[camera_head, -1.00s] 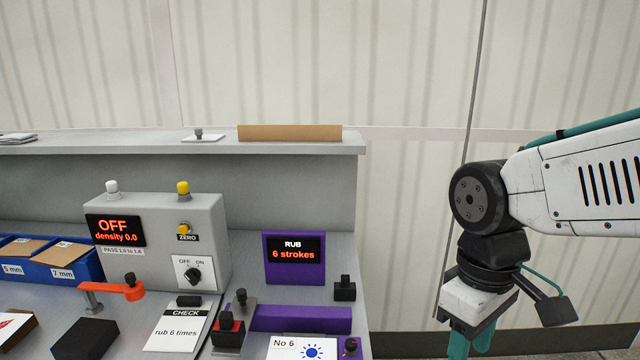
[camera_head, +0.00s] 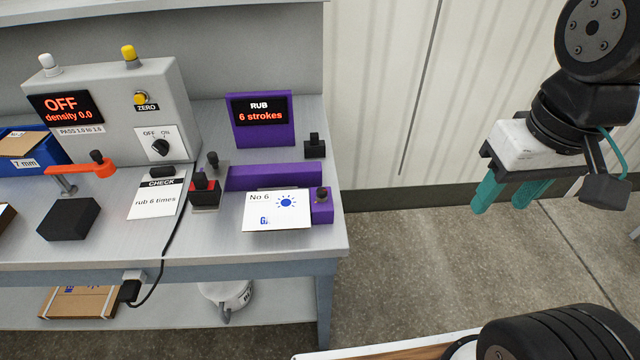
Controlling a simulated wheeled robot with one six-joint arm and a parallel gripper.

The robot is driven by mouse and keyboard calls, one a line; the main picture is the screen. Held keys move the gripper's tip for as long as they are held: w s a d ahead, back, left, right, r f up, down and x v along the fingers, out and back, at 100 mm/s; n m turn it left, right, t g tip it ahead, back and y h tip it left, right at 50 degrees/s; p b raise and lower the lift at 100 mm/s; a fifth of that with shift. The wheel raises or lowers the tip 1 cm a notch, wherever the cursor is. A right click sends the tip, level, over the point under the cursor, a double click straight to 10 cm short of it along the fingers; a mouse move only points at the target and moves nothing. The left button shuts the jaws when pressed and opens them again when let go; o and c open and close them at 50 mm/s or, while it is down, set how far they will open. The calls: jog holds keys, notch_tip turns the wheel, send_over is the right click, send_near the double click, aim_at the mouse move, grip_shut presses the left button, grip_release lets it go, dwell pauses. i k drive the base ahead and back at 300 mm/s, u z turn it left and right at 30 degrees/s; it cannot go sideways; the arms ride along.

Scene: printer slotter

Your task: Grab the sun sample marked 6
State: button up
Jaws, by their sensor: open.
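The sun sample marked No 6 (camera_head: 272,217) is a white card with a blue sun at its upper right and a small blue mark lower down. It lies near the front right corner of the bench, in front of a long purple block (camera_head: 273,177) and beside a small purple block with a dark knob (camera_head: 322,204). My gripper (camera_head: 502,203) has teal fingers, is open and empty, and hangs over the floor to the right of the bench, well apart from the card.
A purple RUB display (camera_head: 262,117) reads 6 strokes. A grey density box (camera_head: 180,100) reads OFF. A red-topped black block (camera_head: 205,192) stands just left of the card, next to a CHECK card (camera_head: 157,203). The bench (camera_head: 230,248) ends right of the sample; open floor lies beyond.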

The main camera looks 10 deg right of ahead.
aim_at(279, 210)
jog(key=u, duration=1.85)
jog(key=k, duration=0.7)
jog(key=z, duration=1.75)
